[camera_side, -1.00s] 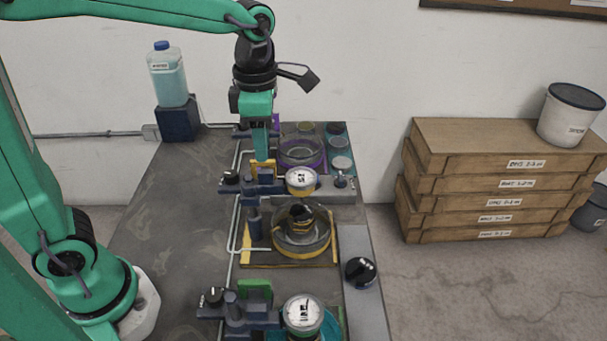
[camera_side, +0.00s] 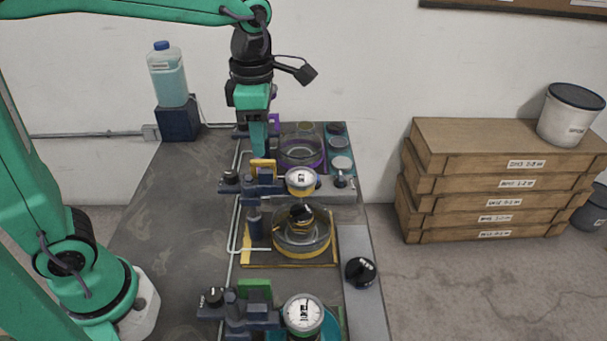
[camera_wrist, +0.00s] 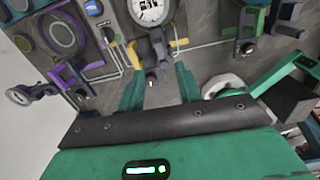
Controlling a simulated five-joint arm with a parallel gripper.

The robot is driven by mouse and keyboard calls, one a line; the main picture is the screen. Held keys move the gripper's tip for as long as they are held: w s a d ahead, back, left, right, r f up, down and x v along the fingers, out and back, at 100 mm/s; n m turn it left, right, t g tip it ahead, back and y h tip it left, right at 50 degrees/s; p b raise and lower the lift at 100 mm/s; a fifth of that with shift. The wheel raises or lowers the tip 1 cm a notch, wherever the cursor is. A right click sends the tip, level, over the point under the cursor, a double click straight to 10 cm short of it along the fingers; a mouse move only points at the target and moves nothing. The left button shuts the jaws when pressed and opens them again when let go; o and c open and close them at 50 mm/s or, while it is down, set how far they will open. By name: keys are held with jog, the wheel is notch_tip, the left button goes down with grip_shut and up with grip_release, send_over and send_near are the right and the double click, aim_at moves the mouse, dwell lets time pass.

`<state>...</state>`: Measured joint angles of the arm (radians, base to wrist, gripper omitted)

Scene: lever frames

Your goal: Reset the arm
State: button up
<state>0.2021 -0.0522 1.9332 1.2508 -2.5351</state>
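My gripper (camera_side: 259,151) hangs pointing down over the middle of the bench in the side view, just behind the yellow lever (camera_side: 263,165). In the wrist view my gripper (camera_wrist: 160,78) has its two green fingers apart, with bench and dark hardware visible between them and nothing held. The yellow lever (camera_wrist: 134,54) lies beyond the fingertips there, and I see no grip on it. A green lever (camera_side: 255,290) is at the front and a purple lever (camera_side: 274,122) at the back. Exact contact near the yellow lever cannot be told.
Round gauges (camera_side: 301,180) stand beside the levers. A glass dish with a yellow rim (camera_side: 302,249) and a black knob (camera_side: 361,272) are nearer the front. A bottle (camera_side: 167,80) stands at the back left. The bench's left part (camera_side: 170,230) is clear.

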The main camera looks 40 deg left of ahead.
jog(key=s+a+m+t, duration=0.2)
jog(key=s+m, duration=0.3)
jog(key=m, duration=0.8)
jog(key=s+a+m+t, duration=0.3)
jog(key=s+a+m, duration=0.2)
jog(key=m, duration=0.8)
jog(key=shift+s+f+m, duration=0.25)
jog(key=shift+s+m, duration=0.15)
jog(key=shift+s, duration=0.35)
